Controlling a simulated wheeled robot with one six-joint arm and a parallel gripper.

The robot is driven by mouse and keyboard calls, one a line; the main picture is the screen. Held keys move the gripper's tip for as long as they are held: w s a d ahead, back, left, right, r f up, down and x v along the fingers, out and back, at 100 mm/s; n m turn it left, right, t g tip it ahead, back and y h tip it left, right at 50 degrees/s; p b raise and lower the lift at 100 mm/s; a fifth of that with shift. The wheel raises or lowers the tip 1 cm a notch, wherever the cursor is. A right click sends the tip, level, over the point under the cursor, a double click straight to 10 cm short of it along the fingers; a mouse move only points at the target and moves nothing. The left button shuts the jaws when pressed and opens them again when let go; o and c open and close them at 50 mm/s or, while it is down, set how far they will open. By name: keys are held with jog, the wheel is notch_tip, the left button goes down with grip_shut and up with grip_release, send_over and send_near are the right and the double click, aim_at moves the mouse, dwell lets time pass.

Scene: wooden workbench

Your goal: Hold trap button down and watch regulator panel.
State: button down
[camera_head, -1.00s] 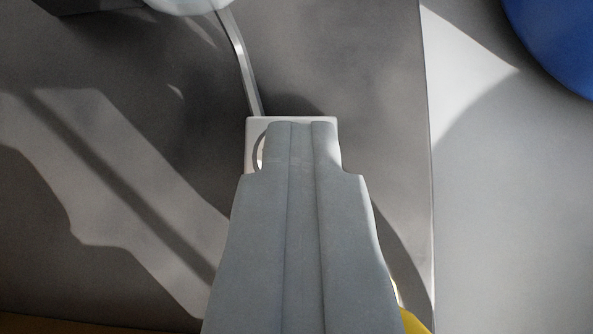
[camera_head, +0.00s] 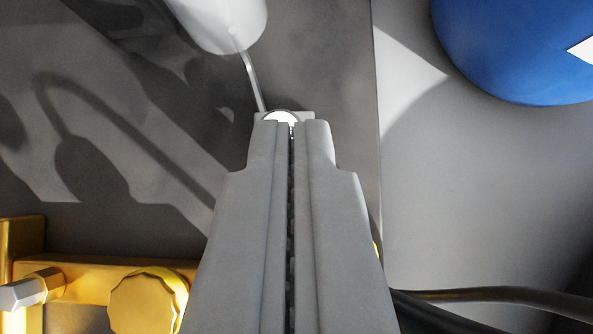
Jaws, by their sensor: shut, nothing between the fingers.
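A small pale box (camera_head: 306,117) sits on the dark grey surface at the upper middle. A round white button (camera_head: 281,117) shows on it, just beyond my fingertips. My gripper (camera_head: 291,126) is shut and empty, with only a thin dark slit between its fingers. Its tips overlap the near part of the box and button in the picture; I cannot tell whether they touch. A brass body with a round ridged knob (camera_head: 147,302), possibly the regulator, is at the lower left. No readable panel or gauge face shows.
A white cylinder (camera_head: 222,22) stands at the top, with a thin metal rod (camera_head: 253,80) running to the box. A large blue rounded object (camera_head: 510,50) is at the upper right. A black hose (camera_head: 490,296) crosses the lower right. The pale surface between is clear.

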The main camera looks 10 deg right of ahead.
jog(key=v, duration=0.7)
jog(key=shift+r, duration=0.15)
dwell(0.7)
jog(key=shift+a, duration=0.1)
dwell(0.6)
jog(key=s+a+r+n+t, duration=0.2)
jog(key=s+a+r, duration=0.2)
jog(key=a, duration=0.7)
jog(key=s+a+r+n+t, duration=0.1)
jog(key=s+a+r+t, duration=0.3)
jog(key=a, duration=0.7)
jog(key=s+a+r+n+t+y, duration=0.1)
jog(key=s+a+y, duration=0.1)
jog(key=s+a, duration=0.4)
jog(key=s+a+r+n+t+y, duration=0.2)
jog(key=s+a, duration=0.5)
jog(key=a, duration=0.1)
jog(key=shift+s+a+r+t, duration=0.15)
jog(key=shift+a+r+t, duration=0.15)
jog(key=shift+a, duration=0.1)
